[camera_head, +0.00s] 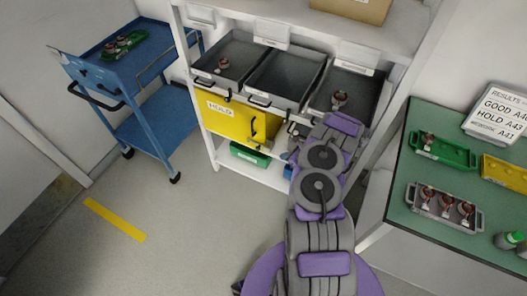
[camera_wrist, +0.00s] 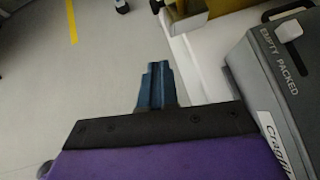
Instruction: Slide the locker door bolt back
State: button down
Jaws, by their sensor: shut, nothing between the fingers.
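The yellow locker door (camera_head: 228,122) carries a HOLD label and a black upright handle (camera_head: 253,128). It is closed under the bins on the white rack. Dark hardware (camera_head: 299,130) shows by the door's right edge, partly behind my arm; I cannot tell whether it is the bolt. In the wrist view, a yellow edge (camera_wrist: 188,24) with a small grey fitting shows at the top. My gripper (camera_wrist: 154,72) has its blue fingers together and empty, apart from that yellow edge, to its lower left. In the head view my arm hides most of the gripper.
A blue trolley (camera_head: 150,125) stands left. A green-topped bench (camera_head: 400,185) with trays stands right. The floor (camera_head: 150,200) at front left is clear.

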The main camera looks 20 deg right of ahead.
jog(key=b, duration=0.4)
send_near(258, 149)
jog(key=shift+w+a+f, duration=0.2)
jog(key=shift+w+f, duration=0.4)
jog(key=shift+f, duration=0.35)
jog(key=shift+w+a+f, duration=0.2)
jog(key=shift+w+f, duration=0.35)
jog(key=shift+f, duration=0.45)
jog(key=shift+w+a+f, duration=0.2)
jog(key=shift+w+f, duration=0.4)
jog(key=shift+f, duration=0.35)
jog(key=shift+w+a+f, duration=0.1)
jog(key=shift+w+a, duration=0.75)
jog(key=shift+w, duration=0.3)
jog(key=shift+w+a, duration=0.2)
jog(key=shift+a, duration=0.2)
